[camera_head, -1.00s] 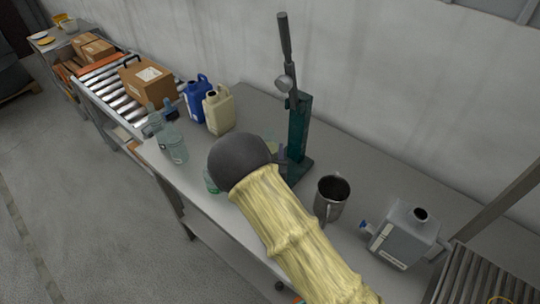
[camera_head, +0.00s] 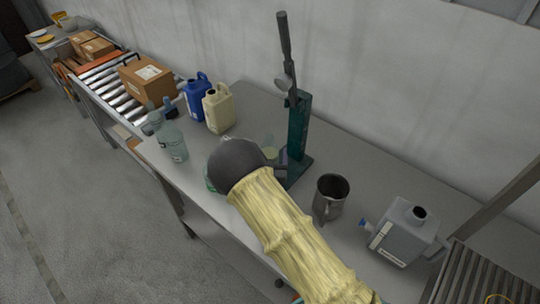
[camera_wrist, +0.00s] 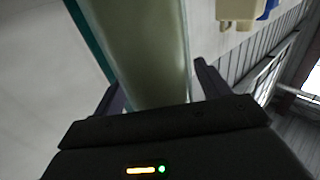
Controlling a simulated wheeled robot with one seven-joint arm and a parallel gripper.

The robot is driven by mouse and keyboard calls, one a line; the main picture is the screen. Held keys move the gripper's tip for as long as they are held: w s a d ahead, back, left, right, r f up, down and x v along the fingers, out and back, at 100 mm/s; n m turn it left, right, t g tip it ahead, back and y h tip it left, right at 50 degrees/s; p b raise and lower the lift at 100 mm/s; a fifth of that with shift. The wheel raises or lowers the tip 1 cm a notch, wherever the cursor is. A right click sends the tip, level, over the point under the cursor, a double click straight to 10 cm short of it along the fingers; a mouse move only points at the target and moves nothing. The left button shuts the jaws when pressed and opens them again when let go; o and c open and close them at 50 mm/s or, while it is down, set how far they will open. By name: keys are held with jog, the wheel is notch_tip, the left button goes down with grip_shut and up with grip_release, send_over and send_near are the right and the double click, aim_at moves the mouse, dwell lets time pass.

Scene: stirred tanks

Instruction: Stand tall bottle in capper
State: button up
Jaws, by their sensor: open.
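The capper (camera_head: 299,125) is a dark green upright press with a long raised lever, standing on the table near the wall. A translucent greenish bottle (camera_head: 269,151) shows in part at the capper's base, mostly hidden behind my arm. In the wrist view a tall, translucent yellow-green bottle (camera_wrist: 148,50) stands between the fingers of my gripper (camera_wrist: 158,88). The jaws are open, with a gap at the right finger. A teal upright edge (camera_wrist: 92,38), likely the capper, runs beside the bottle. The bottle's base and its exact seating in the capper cannot be seen.
A clear bottle (camera_head: 172,141) stands at the table's left end. Blue (camera_head: 196,98) and cream (camera_head: 219,109) jugs stand behind it. A metal mug (camera_head: 330,196) and a grey canister (camera_head: 405,233) are to the right. A roller conveyor with boxes lies beyond.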

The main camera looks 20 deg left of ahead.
jog(key=b+v, duration=0.4)
jog(key=v, duration=0.8)
jog(key=shift+s+r, duration=0.1)
jog(key=shift+r, duration=0.05)
dwell(1.1)
